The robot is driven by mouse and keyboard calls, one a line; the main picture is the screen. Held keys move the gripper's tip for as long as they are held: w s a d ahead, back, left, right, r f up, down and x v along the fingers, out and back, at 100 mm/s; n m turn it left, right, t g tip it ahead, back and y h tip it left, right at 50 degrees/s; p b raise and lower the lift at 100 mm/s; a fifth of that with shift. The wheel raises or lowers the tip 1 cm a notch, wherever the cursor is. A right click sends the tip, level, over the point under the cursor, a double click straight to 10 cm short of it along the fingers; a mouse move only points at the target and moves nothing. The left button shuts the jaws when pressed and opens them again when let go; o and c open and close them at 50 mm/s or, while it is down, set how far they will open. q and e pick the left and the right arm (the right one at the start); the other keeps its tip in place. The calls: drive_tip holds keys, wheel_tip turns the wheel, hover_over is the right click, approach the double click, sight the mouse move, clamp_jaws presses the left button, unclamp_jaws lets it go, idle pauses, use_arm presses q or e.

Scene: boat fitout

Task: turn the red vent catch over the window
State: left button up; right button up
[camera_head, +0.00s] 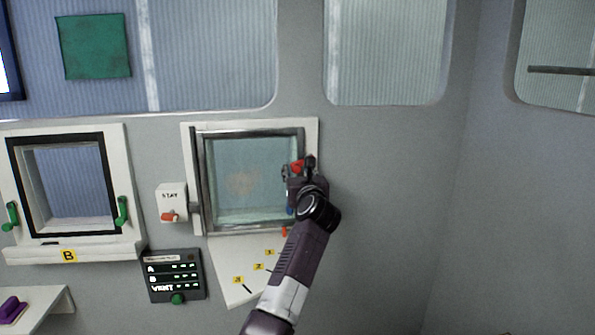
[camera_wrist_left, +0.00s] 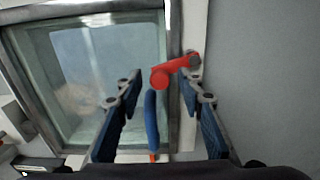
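The red vent catch (camera_head: 298,167) sits at the upper right of the window (camera_head: 245,180) in the middle of the wall, partly hidden by my gripper. In the left wrist view the red catch (camera_wrist_left: 175,71) is a short arm with a round end, slanting from its pivot at upper right down to the left. My left gripper (camera_head: 300,168) is at the catch. In the wrist view its fingers (camera_wrist_left: 160,82) are spread apart, with the catch's round end showing between the tips; contact cannot be told. My right gripper is not in view.
A blue handle (camera_wrist_left: 151,120) stands between the fingers, below the catch. A STAY box (camera_head: 171,197) with a red lever is left of the window. A white numbered plate (camera_head: 235,268) lies below. Window B (camera_head: 65,185), with green handles, is further left.

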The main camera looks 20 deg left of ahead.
use_arm(q)
clamp_jaws()
drive_tip(key=r+m+p, duration=0.1)
drive_tip(key=m+p, duration=0.1)
drive_tip(key=p, duration=0.2)
drive_tip(key=shift+r+p, duration=0.35)
drive_tip(key=shift+r+m+p, duration=0.1)
drive_tip(key=shift+m+p, duration=0.45)
drive_tip(key=shift+m, duration=0.15)
